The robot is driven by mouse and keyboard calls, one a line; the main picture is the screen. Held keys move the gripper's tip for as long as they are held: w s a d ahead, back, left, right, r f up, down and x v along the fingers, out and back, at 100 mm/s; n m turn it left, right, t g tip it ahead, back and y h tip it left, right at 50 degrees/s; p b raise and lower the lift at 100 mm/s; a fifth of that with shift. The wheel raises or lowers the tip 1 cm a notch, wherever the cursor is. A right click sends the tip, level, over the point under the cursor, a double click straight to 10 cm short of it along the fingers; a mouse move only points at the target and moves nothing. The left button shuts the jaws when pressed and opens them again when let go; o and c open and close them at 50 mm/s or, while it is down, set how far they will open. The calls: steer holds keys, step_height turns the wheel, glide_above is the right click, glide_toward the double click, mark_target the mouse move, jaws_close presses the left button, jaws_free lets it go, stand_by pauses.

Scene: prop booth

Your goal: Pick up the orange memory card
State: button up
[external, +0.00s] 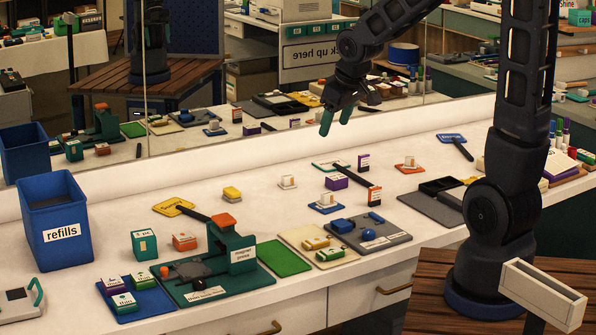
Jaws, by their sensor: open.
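I cannot tell for sure which thing is the orange memory card. A small orange block with a pale label (184,241) lies on the white counter at left, right of a green cube. A flat orange piece (409,168) with a small white block on it lies farther back at right. My gripper (336,122) is open and empty, its green fingertips pointing down above the back of the counter. It is well apart from both orange things.
A blue refills bin (56,222) stands at left. A long black-handled tool (366,175) lies below my gripper. A mirror (200,90) backs the counter.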

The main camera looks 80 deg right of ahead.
steer(key=s+d+f+m, duration=0.2)
steer(key=d+f, duration=0.7)
steer(key=d, duration=0.5)
steer(key=m, duration=0.3)
glide_toward(376, 187)
steer(key=f, duration=0.2)
steer(key=shift+h, duration=0.3)
steer(key=shift+x, duration=2.5)
steer(key=x, duration=0.4)
steer(key=shift+w+a, duration=0.15)
steer(key=shift+w, duration=0.15)
steer(key=shift+w+f, duration=0.1)
steer(key=shift+f, duration=0.5)
steer(key=c, duration=1.1)
steer(key=shift+o, duration=0.2)
steer(key=shift+r, duration=0.1)
